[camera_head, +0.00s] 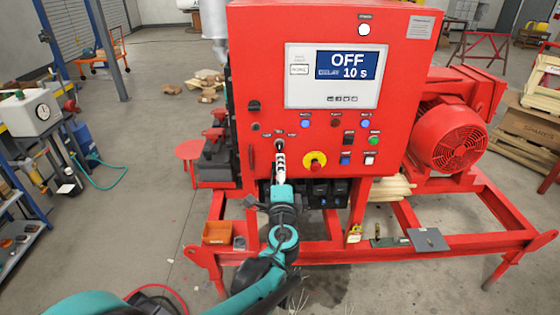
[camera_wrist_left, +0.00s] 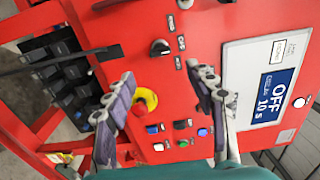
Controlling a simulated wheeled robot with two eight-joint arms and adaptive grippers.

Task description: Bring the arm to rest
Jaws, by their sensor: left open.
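My left gripper (camera_head: 280,158) is in front of the red control panel (camera_head: 262,60), at its lower left part. In the left wrist view the same gripper (camera_wrist_left: 164,76) is open, its two grey fingers apart with nothing between the tips. A black rotary switch (camera_wrist_left: 160,47) lies on the panel just past the fingertips. The red emergency stop knob on its yellow disc (camera_head: 316,162) is right of the gripper; in the wrist view the yellow disc (camera_wrist_left: 149,98) shows beside the left finger. The panel's screen (camera_head: 333,75) reads OFF and 10 s. My right gripper is not in view.
Push buttons (camera_head: 374,140) and black sockets (camera_head: 320,190) are near my left gripper. The red skid frame (camera_head: 470,243) carries an orange bin (camera_head: 217,233) and a grey plate (camera_head: 428,239). A red motor (camera_head: 448,135) stands right. Floor (camera_head: 150,170) left of the skid is open.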

